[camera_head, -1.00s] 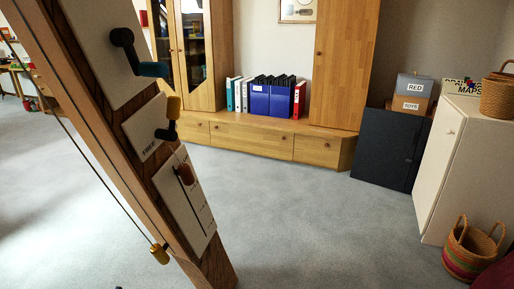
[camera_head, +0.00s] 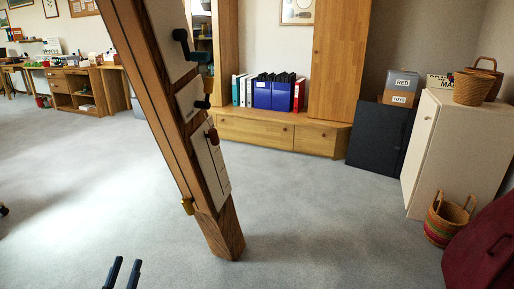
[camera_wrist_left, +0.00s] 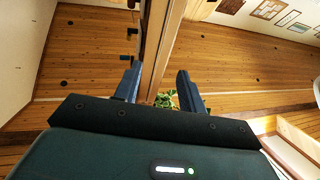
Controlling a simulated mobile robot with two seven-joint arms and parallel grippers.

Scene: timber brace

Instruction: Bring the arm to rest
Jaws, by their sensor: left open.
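The timber brace (camera_head: 160,110) leans across the head view, its foot on the grey carpet. White panels (camera_head: 206,165) on its side carry a dark lever handle (camera_head: 183,42), a second dark knob (camera_head: 202,103) and a brown knob (camera_head: 212,137). A small yellow piece (camera_head: 187,206) sits low on its edge. My left gripper (camera_head: 125,266) shows at the bottom edge, fingers apart and empty, well short of the brace. In the left wrist view, the open fingers (camera_wrist_left: 156,78) point toward the brace (camera_wrist_left: 160,45), which appears between them but beyond. My right gripper is out of view.
A wooden cabinet (camera_head: 265,133) with binders stands behind. A dark panel (camera_head: 378,138), white cupboard (camera_head: 450,145), woven basket (camera_head: 447,220) and dark red object (camera_head: 482,245) are at right. A desk (camera_head: 75,88) is far left. Carpet around the brace is open.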

